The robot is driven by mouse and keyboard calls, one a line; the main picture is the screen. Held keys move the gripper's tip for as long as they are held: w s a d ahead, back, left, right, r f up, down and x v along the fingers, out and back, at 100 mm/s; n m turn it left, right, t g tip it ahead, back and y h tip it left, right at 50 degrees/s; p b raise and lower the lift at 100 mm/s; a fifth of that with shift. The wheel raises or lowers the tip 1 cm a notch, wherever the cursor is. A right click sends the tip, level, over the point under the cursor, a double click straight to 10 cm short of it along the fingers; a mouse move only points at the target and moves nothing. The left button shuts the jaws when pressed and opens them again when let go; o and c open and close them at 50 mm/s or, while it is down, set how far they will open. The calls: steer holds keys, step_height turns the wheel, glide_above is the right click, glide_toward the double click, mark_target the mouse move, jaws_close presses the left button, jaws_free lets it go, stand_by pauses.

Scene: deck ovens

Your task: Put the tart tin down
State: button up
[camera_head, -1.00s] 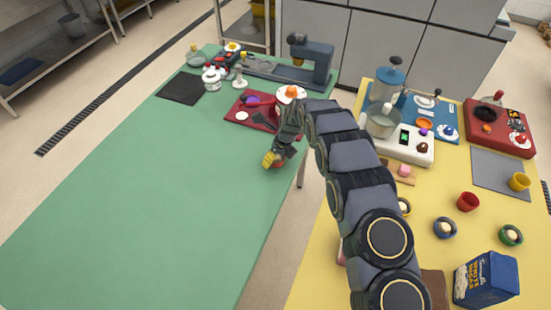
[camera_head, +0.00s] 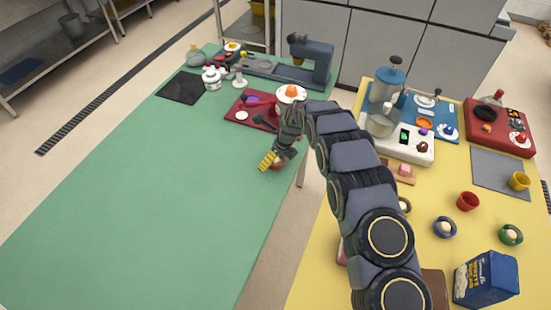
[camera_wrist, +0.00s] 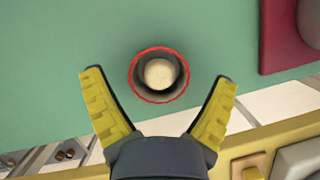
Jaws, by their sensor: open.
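The tart tin (camera_wrist: 140,86) has a red rim, a dark inside and a pale round ball (camera_wrist: 159,73) in it. In the wrist view it is upright on the green table (camera_wrist: 60,50), near the table's edge. My gripper (camera_head: 267,160) is open, with yellow fingers spread to either side of the tin and a gap visible on each side. In the head view the tin (camera_head: 278,166) is a small red patch, mostly hidden by my gripper.
A red board (camera_head: 238,103) with small items lies beyond on the green table. The table's left and near parts are clear. A gap separates it from the yellow table (camera_head: 320,260), which holds several coloured tins and a blue carton (camera_head: 487,280).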

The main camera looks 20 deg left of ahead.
steer(key=v, duration=1.1)
steer(key=shift+r, duration=0.25)
steer(key=shift+s+d, duration=0.1)
steer(key=s+d+r+n+h, duration=0.1)
steer(key=s+d+r+n, duration=0.45)
steer(key=d+r, duration=0.2)
steer(key=s+d+r+n+h, duration=0.1)
steer(key=s+d+r+n, duration=0.3)
steer(key=s+d+r, duration=0.4)
steer(key=s+d+r+n+g, duration=0.1)
steer(key=s+d+n, duration=0.3)
steer(key=s, duration=0.3)
steer(key=s+d+r+n+g+h, duration=0.1)
steer(key=s+d+n, duration=0.3)
steer(key=s, duration=0.4)
steer(key=s+d+r+n, duration=0.1)
steer(key=s+d+n, duration=0.4)
steer(key=s, duration=0.2)
steer(key=shift+s+g, duration=0.3)
steer(key=shift+g, duration=0.1)
steer(key=shift+o, duration=0.5)
steer(key=shift+a, duration=0.15)
